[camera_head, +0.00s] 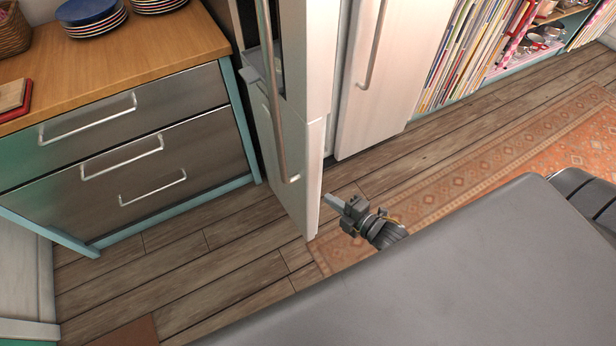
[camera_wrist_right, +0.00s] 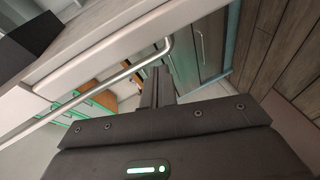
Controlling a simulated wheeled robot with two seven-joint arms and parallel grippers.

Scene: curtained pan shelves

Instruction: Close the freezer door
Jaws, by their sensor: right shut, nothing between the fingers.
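The freezer door (camera_head: 298,165) is the white left door of the fridge and stands open, swung out toward me. Its long bar handle (camera_head: 275,110) is on the side facing left; a bar handle also crosses the right wrist view (camera_wrist_right: 112,84). My right gripper (camera_head: 328,200) is just right of the door's free edge in the head view, shut and empty. In the right wrist view its fingers (camera_wrist_right: 157,82) are together close to the bent end of the handle; I cannot tell whether they touch it. My left gripper is not in view.
The fridge's other white door (camera_head: 388,75) is shut. A wooden-topped drawer cabinet (camera_head: 120,140) stands left of the open door. A bookshelf (camera_head: 490,50) is at the right. Wooden floor (camera_head: 215,245) and an orange rug (camera_head: 480,170) lie around.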

